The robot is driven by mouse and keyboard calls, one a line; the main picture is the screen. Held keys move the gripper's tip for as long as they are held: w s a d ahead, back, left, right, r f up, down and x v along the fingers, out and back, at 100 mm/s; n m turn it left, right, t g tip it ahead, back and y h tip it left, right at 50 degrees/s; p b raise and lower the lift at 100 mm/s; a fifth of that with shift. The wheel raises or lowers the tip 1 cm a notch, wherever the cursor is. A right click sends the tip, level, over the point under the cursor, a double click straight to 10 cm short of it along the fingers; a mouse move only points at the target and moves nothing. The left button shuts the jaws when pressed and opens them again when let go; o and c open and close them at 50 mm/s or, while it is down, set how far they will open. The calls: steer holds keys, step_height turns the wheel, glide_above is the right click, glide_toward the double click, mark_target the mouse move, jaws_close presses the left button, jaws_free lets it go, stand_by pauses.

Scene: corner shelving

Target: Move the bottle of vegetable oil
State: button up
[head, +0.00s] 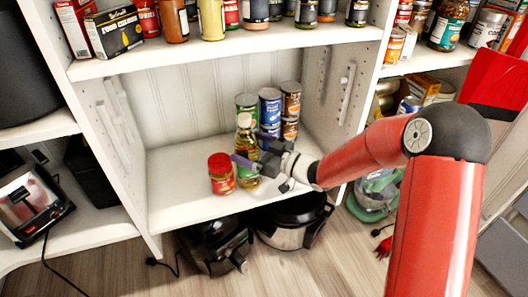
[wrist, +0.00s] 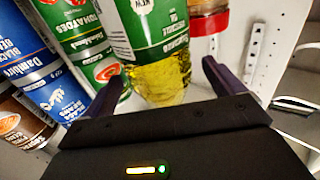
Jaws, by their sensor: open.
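The bottle of vegetable oil (head: 246,150) stands on the middle white shelf in the head view, with a green and white label and yellow oil. In the wrist view the fingers (wrist: 165,90) lie on either side of the bottle's lower visible part. I cannot tell whether either finger touches it. Part of the bottle is hidden by my gripper.
A red-lidded jar (head: 221,174) stands just left of the bottle. Several stacked cans (head: 270,105) stand close behind and to its right. The shelf's left part (head: 175,185) is clear. A shelf wall (head: 350,75) rises at the right, and an upper shelf (head: 220,48) hangs above.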

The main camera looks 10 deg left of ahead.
steer(key=shift+x, duration=1)
steer(key=c, duration=1.6)
